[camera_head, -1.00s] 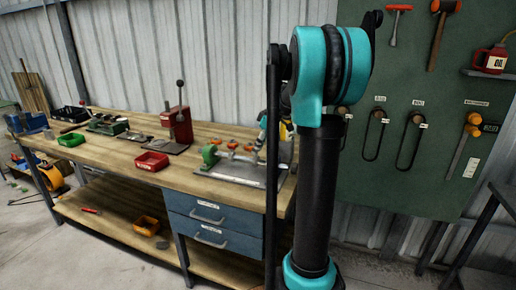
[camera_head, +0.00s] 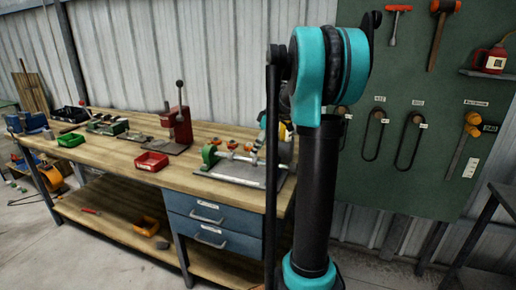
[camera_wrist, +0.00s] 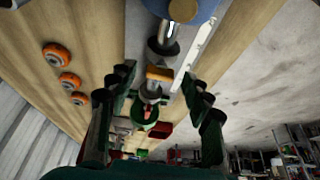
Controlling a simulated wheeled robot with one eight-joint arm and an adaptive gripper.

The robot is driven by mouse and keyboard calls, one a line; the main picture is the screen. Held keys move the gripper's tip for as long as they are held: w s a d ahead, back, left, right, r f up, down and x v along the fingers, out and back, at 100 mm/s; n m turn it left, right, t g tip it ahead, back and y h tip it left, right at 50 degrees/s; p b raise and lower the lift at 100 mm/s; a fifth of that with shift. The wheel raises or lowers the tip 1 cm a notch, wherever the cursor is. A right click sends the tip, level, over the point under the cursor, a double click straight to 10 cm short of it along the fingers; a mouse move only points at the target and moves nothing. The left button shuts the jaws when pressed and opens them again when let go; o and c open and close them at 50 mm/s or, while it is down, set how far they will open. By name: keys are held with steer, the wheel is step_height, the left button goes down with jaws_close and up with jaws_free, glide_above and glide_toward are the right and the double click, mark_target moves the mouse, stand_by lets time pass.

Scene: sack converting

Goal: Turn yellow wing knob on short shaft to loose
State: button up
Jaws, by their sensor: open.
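In the wrist view, a yellow-orange wing knob (camera_wrist: 159,73) sits on a short metal shaft between my fingers. My gripper (camera_wrist: 157,80) is open, one dark finger on each side of the knob, with a visible gap on both sides. I cannot tell how far the knob is in depth from the fingertips. A green round part (camera_wrist: 144,112) shows just below the knob. In the head view, the shaft fixture's metal base plate (camera_head: 232,174) lies at the right end of the bench, with a green stand (camera_head: 209,154). My arm hides part of this area, and the knob cannot be made out there.
Several orange-rimmed round parts (camera_wrist: 70,80) lie left of my fingers in the wrist view. On the wooden bench (camera_head: 110,160) are a red bin (camera_head: 151,161), a green bin (camera_head: 71,140) and a red lever press (camera_head: 179,125). A green tool board (camera_head: 440,150) stands behind my arm.

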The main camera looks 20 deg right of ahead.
steer(key=shift+r, duration=0.1)
steer(key=v, duration=1.1)
steer(key=shift+r, duration=0.4)
steer(key=shift+s, duration=0.1)
steer(key=shift+s, duration=0.1)
